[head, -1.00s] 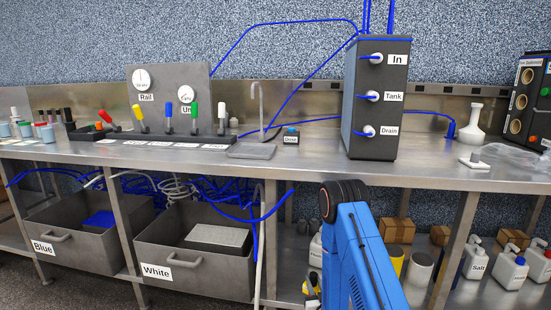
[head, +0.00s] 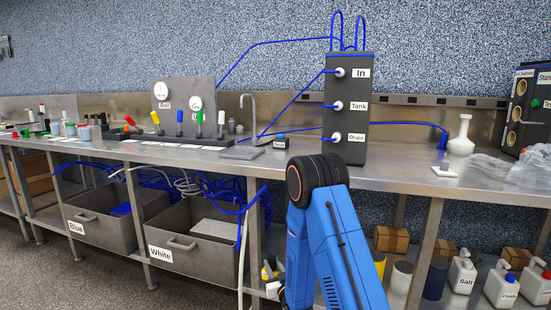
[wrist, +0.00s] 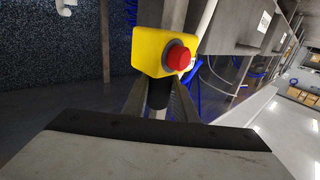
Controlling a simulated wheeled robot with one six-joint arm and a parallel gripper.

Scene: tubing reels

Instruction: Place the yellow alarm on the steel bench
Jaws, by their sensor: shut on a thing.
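The yellow alarm (wrist: 165,52) is a yellow box with a red button, seen close up in the wrist view. My gripper (wrist: 160,95) is shut on it from below in that picture. In the head view the alarm (head: 268,270) shows small and low, beside my blue arm and in front of the bench's underside, below the top. My gripper is mostly hidden there behind my arm. The steel bench (head: 390,178) runs across the head view, with its top above the alarm in the picture.
A dark box labelled In, Tank and Drain (head: 345,120), a tap (head: 253,120), a white flask (head: 461,135) and a valve panel (head: 185,108) stand on the bench. Drawers marked Blue (head: 100,229) and White (head: 190,250) hang below. A bare strip shows near the front edge.

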